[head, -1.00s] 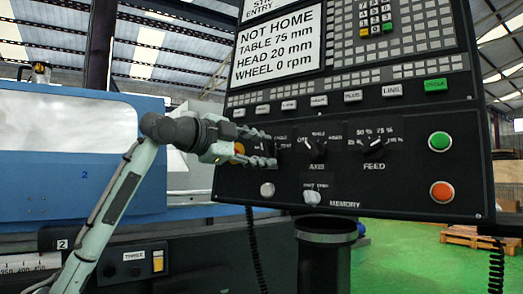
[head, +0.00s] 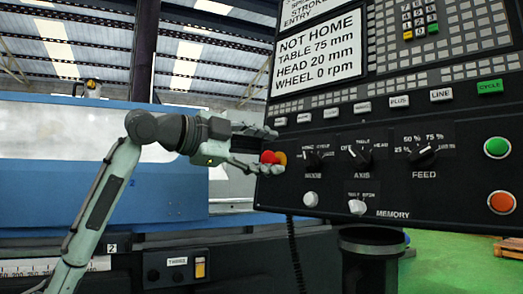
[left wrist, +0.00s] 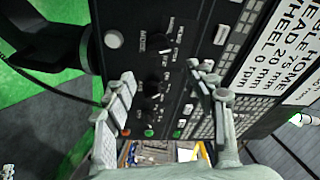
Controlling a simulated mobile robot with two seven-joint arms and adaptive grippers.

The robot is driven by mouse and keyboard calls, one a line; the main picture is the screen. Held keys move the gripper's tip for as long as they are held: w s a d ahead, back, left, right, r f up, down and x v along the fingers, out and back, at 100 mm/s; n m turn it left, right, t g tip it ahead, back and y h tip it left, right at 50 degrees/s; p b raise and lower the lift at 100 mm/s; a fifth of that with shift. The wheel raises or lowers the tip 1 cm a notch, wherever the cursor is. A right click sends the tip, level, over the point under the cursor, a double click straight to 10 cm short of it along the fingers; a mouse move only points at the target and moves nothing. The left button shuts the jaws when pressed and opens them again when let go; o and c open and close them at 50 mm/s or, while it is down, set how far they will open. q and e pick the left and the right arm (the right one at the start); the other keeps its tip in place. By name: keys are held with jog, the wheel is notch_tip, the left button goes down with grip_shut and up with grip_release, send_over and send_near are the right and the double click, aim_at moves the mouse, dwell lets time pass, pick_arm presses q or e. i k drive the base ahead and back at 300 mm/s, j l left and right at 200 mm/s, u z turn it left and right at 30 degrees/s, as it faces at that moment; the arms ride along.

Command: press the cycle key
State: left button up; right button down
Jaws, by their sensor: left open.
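The green cycle key (head: 490,87) is at the right end of the key row on the black control panel (head: 400,195). A small green patch in the left wrist view (left wrist: 178,134) looks like the same key, far off past the fingers. My left gripper (head: 276,151) is open and empty at the panel's left edge, well left of the cycle key. In the head view, a red knob with a yellow base (head: 271,157) shows between its fingers; I cannot tell whether they touch it. My right gripper is in neither view.
The panel carries a display (head: 318,55), rotary knobs such as the feed knob (head: 423,153), a round green button (head: 496,147) and an orange button (head: 501,202). A blue machine (head: 60,180) stands at the left. A dark coiled cable hangs below the panel.

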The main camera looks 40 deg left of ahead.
aim_at(487, 87)
jog(key=k+j, duration=0.15)
jog(key=k, duration=0.35)
jog(key=k+j, duration=0.15)
jog(key=k, duration=0.35)
